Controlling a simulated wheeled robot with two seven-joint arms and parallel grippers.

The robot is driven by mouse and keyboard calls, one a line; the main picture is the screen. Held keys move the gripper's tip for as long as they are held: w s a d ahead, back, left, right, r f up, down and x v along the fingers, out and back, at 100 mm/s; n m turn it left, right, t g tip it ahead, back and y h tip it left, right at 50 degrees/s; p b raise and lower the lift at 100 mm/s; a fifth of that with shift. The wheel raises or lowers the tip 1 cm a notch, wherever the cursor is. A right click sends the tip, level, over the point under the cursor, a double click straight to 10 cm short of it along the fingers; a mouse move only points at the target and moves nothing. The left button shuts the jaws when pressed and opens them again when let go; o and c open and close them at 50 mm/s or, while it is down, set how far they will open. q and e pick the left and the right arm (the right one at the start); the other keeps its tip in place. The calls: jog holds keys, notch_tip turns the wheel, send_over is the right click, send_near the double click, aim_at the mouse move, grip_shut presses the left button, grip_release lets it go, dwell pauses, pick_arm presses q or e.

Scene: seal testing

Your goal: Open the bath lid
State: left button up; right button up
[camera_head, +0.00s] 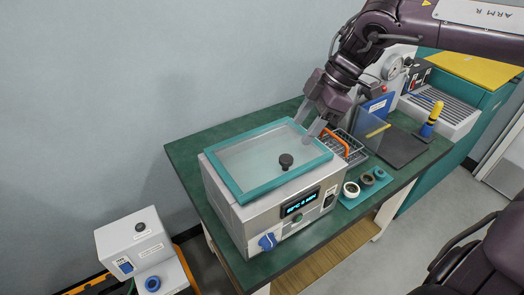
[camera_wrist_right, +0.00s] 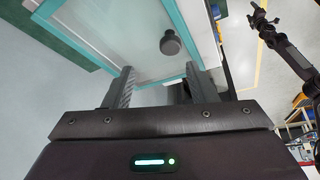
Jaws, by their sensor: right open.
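The bath (camera_head: 262,222) is a metal box with a display on its front, standing on the green table. Its lid (camera_head: 243,165) is a clear panel with a teal frame and lies flat and closed on top. A black knob (camera_head: 286,161) stands on the lid near its front right; the knob also shows in the right wrist view (camera_wrist_right: 170,43). My right gripper (camera_head: 310,132) is open and empty above the lid's back right edge, with its fingers apart from the knob. In the right wrist view its fingers (camera_wrist_right: 160,88) are spread over the lid's teal edge. My left gripper is not in view.
A wire rack (camera_head: 345,150) with an orange handle stands right of the bath. Small cups on a teal holder (camera_head: 366,186) sit at its front right. A grey device (camera_head: 133,240) stands at lower left.

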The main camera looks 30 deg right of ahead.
aim_at(286, 157)
jog(key=shift+g, duration=0.3)
jog(key=x, duration=0.2)
jog(key=p+x, duration=0.1)
jog(key=x, duration=0.2)
jog(key=s+x, duration=0.1)
jog(key=x, duration=0.2)
jog(key=shift+a+r, duration=0.1)
jog(key=shift+a, duration=0.25)
grip_shut()
